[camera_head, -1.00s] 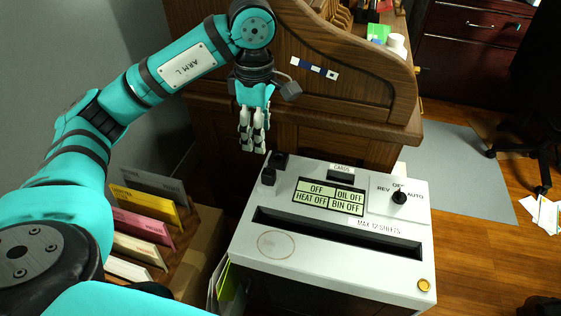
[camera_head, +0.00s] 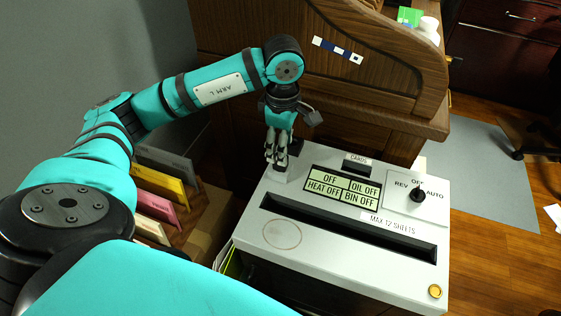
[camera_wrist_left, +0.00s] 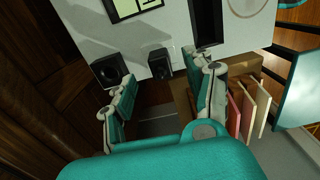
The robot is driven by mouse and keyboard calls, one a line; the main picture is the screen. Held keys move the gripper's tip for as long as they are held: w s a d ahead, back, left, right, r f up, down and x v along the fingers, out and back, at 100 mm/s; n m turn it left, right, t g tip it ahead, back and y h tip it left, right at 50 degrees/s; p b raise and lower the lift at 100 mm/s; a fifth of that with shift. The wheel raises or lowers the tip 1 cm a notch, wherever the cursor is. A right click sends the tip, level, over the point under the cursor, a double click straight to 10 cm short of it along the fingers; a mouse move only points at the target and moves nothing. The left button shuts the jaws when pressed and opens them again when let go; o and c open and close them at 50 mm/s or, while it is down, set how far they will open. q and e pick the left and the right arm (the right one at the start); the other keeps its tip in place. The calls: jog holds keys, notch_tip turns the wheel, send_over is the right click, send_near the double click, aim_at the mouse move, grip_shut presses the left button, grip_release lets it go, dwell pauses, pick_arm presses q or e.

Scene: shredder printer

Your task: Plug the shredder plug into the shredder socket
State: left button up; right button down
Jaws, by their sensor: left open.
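The white shredder (camera_head: 340,225) stands at centre right in the head view, with its top facing up. Two black blocks sit at its back-left corner. One block (camera_head: 296,147) shows just right of my left gripper in the head view; the other appears hidden behind the fingers. In the left wrist view they show as a left block (camera_wrist_left: 110,70) and a right block (camera_wrist_left: 159,63). I cannot tell which is plug or socket. My left gripper (camera_head: 276,160) points down at that corner, open. In the left wrist view its fingers (camera_wrist_left: 165,88) stand either side of the right block, not visibly gripping it.
A wooden desk (camera_head: 375,60) stands behind the shredder. Coloured folders (camera_head: 160,185) stand left of it, low down. The shredder top has a black knob (camera_head: 417,194), a display (camera_head: 343,189) and a long slot (camera_head: 350,228).

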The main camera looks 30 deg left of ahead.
pick_arm(q)
jog(key=f, duration=0.4)
jog(key=shift+a+f, duration=0.15)
jog(key=shift+a, duration=0.1)
jog(key=shift+f+b, duration=0.3)
jog(key=shift+f, duration=0.2)
grip_shut()
pick_arm(e)
jog(key=shift+w+r, duration=0.15)
jog(key=shift+r, duration=0.4)
jog(key=shift+w+r, duration=0.15)
jog(key=shift+r, duration=0.35)
pick_arm(q)
jog(key=shift+r, duration=0.1)
